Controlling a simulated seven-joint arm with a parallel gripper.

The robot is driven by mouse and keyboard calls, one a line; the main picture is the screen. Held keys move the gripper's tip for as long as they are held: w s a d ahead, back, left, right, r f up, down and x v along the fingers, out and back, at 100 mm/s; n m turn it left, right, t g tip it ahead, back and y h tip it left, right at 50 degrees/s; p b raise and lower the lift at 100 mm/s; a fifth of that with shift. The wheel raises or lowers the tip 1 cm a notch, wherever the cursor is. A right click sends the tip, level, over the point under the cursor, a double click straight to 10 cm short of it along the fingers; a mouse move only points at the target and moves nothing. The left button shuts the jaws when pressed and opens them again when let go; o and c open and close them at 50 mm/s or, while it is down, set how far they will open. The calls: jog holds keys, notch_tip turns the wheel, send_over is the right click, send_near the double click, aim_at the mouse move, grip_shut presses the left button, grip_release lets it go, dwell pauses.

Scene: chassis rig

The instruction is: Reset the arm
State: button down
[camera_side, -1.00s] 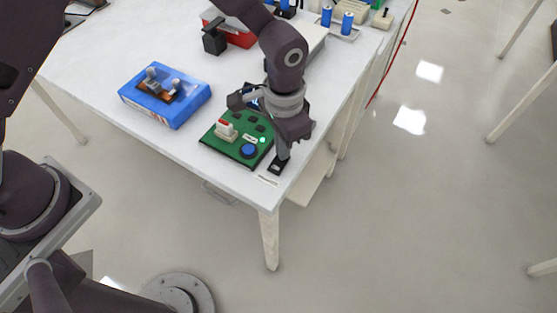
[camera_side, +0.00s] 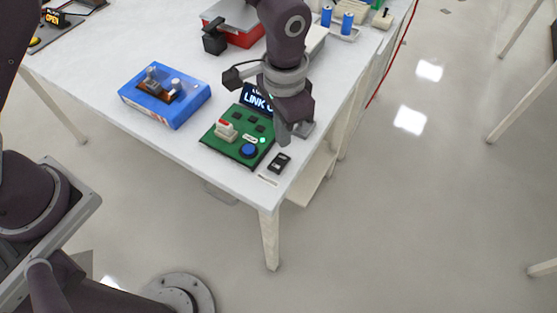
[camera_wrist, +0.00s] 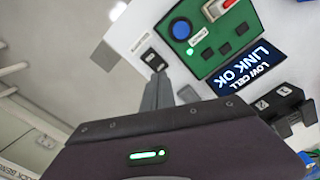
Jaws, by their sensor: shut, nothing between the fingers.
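My gripper (camera_side: 286,134) is shut and empty, above the table's right edge beside the green panel. Its fingers (camera_wrist: 170,92) show in the wrist view, pointing toward the table. The green panel (camera_side: 226,147) carries a blue round button (camera_side: 249,151), a red-and-white switch (camera_side: 225,129) and a lit green lamp (camera_side: 262,140). Its dark display (camera_wrist: 250,68) reads "LINK OK" and "LOW CELL" in the wrist view. A small black device (camera_side: 279,163) lies on the table by the front right corner, apart from my gripper.
A blue box (camera_side: 166,96) with a joystick-like fixture stands left on the white table (camera_side: 120,60). A red bin (camera_side: 236,33) and blue cylinders (camera_side: 347,22) are at the back. Open floor lies right.

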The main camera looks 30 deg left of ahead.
jog(key=shift+r, duration=0.9)
jog(key=s+a+r+n+t, duration=0.2)
jog(key=s+a+r, duration=0.2)
jog(key=a+r, duration=0.8)
jog(key=s+a+r+n+t, duration=0.1)
jog(key=s+a+r+n, duration=0.1)
jog(key=s, duration=0.6)
jog(key=s+a+r+n+t, duration=0.2)
jog(key=s+a+r, duration=0.3)
jog(key=s+a, duration=0.2)
jog(key=shift+s+r+t, duration=0.25)
jog(key=shift+s+t, duration=0.05)
jog(key=shift+s, duration=0.65)
